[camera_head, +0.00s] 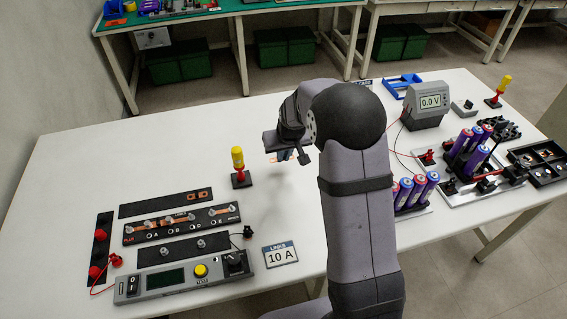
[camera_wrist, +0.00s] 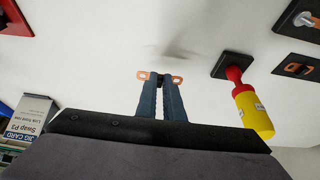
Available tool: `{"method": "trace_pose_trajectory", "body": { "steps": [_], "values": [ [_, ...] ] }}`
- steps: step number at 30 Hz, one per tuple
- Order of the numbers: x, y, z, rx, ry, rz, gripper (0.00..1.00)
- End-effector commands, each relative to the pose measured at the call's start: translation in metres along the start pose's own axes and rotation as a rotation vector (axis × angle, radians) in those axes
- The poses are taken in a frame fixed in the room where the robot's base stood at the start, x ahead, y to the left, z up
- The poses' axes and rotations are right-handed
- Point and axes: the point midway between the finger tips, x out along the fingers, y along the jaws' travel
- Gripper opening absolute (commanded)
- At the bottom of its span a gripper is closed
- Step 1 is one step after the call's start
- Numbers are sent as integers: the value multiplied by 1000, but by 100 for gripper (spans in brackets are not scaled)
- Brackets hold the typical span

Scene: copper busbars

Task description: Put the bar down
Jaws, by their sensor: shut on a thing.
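A small copper bar with a dark middle and a hole at each end shows in the wrist view (camera_wrist: 176,78). My gripper (camera_wrist: 160,80) is shut across its middle, and both copper ends stick out sideways. In the head view my gripper (camera_head: 284,156) is over the white table, right of the yellow-and-red tool, and mostly hides the bar. The bar appears to be above bare tabletop; the exact gap is hard to tell. A black links strip (camera_head: 137,237) with several copper bars lies to the left. A shorter black strip (camera_head: 150,208) behind it has copper pieces at its right end.
The yellow-and-red tool (camera_head: 238,158) stands upright in a black base close to my gripper. A grey tester (camera_head: 208,274) and a "LINKS 10 A" card (camera_head: 281,254) are nearer. A meter (camera_head: 426,104) and purple cells (camera_head: 462,141) are to the right. The back left tabletop is clear.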

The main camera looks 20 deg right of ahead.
Motion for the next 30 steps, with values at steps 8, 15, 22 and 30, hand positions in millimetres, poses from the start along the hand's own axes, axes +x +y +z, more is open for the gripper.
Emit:
{"method": "trace_pose_trajectory", "body": {
  "steps": [8, 15, 22, 30],
  "values": [
    [-39, 0, -17, 1, 3, 0, 0],
    [-52, 0, -22, 1, 1, 0, 0],
    [-56, -4, -23, -6, 1, -2, 0],
    [-86, -40, -28, -71, 0, -28, 0]
  ]
}}
